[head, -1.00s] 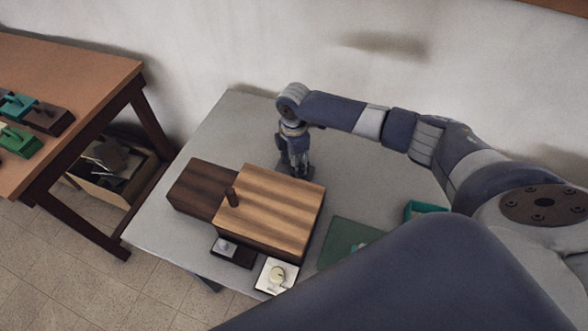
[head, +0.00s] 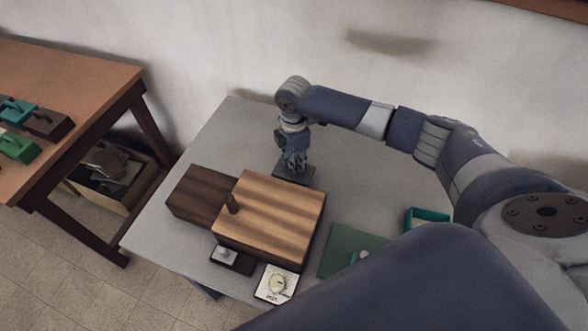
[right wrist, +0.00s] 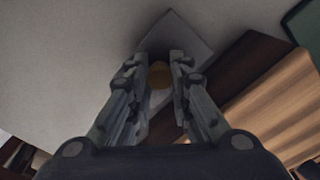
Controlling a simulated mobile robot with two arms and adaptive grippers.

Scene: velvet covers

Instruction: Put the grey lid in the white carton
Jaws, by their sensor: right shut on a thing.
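The grey lid (head: 293,177) is a flat dark grey plate under my right gripper (head: 295,163), just behind the wooden box on the grey table. In the right wrist view the lid (right wrist: 190,36) lies beyond the fingertips, and its yellowish round knob (right wrist: 159,75) sits between the two fingers of the right gripper (right wrist: 161,68). The right gripper is shut on the lid's knob. Whether the lid touches the table is unclear. I cannot make out a white carton in either view. My left gripper is not in view.
A striped wooden box (head: 272,215) stands beside a darker wooden block (head: 196,192). A white dial device (head: 276,284), a green mat (head: 345,246) and a teal box (head: 428,215) are nearby. An open box (head: 105,180) sits under the brown table (head: 75,75). The grey table's back left is clear.

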